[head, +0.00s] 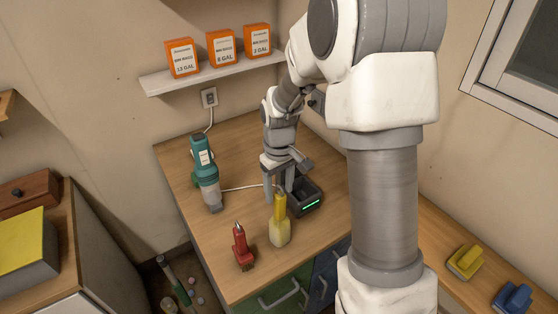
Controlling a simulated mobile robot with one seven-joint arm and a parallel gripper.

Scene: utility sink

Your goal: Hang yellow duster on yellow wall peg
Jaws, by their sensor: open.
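The yellow duster (280,226) stands near the front of the wooden counter, with a narrow yellow handle on top and a paler, wider lower part. My gripper (279,191) points down at the top of its handle and is open. Its two fingers show to the left and right of the handle tip; I cannot tell whether they touch it. A yellow peg-like fitting (467,261) sits on a wooden board (436,222) at the lower right, well apart from the gripper. A blue fitting (513,297) of similar shape is beside it.
A red brush (241,246) stands left of the duster. A teal hand vacuum (204,172) stands behind, and a black dock (308,196) with a green light is to the right. Orange boxes (221,48) line a wall shelf (160,83). The counter's left part is fairly clear.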

